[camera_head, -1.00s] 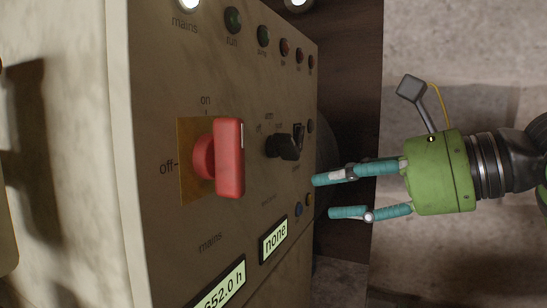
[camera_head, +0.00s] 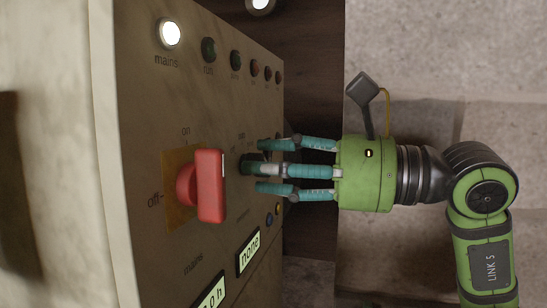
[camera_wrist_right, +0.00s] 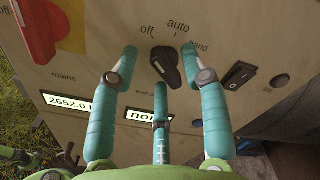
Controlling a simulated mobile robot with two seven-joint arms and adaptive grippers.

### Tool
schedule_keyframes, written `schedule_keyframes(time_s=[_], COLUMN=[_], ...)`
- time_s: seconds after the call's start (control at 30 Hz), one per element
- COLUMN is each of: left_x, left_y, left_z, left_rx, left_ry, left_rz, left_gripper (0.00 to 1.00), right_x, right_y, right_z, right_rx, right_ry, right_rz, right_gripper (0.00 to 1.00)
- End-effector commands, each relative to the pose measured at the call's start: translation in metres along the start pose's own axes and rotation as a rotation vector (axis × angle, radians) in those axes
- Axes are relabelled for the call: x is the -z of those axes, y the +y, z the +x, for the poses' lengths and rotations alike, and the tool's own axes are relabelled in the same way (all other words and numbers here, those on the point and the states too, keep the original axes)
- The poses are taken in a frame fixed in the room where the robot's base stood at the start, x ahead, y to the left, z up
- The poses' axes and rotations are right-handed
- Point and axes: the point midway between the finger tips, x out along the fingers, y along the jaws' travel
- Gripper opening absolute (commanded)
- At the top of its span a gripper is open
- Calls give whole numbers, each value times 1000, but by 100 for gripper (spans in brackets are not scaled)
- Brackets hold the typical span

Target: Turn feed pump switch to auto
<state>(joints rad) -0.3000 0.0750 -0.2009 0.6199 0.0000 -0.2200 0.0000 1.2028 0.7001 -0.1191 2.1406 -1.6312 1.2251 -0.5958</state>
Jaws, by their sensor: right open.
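The feed pump switch is a black rotary knob (camera_wrist_right: 166,68) on the beige panel, with "off", "auto" and "hand" printed around it. In the right wrist view the knob is tilted, upper left to lower right; I cannot tell for sure which label it points to. My right gripper (camera_head: 262,168) is open, with its teal fingers at the knob. In the right wrist view one finger is on each side of the knob and the third is below it. Whether they touch it is unclear.
The red mains switch (camera_head: 210,186) stands out from the panel (camera_head: 135,125) left of the knob. A black rocker switch (camera_wrist_right: 239,75) is close to the right finger. Lamps line the panel's top; displays (camera_head: 249,251) sit below. The stone-walled space right of the panel is open.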

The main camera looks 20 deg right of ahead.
Motion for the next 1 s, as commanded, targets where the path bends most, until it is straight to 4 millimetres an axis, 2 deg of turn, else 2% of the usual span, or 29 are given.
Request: schedule_keyframes(time_s=[0.2,0.23,0.27,0.3,0.33,0.73,1.0], left_x=[-1,-1,-1,-1,-1,-1,-1], left_y=[-4,-4,-4,-4,-4,-4,-4], left_z=[0,0,0,0,0,1,5], left_rx=[4,4,4,5,5,5,5], left_ry=[-1,-1,-1,-1,-1,-1,-1], left_rz=[2,2,2,2,2,1,1], left_gripper=[40,40,40,40,40,40,40], right_x=[0,0,0,0,0,0,0], right_y=[0,0,0,0,0,0,0], right_z=[1,0,0,0,0,0,0], right_rx=[0,0,0,0,0,0,0], right_ry=[1,1,1,1,1,1,2], right_rz=[0,0,0,0,0,24,164], right_gripper=[46,38,26,10,0,0,0])
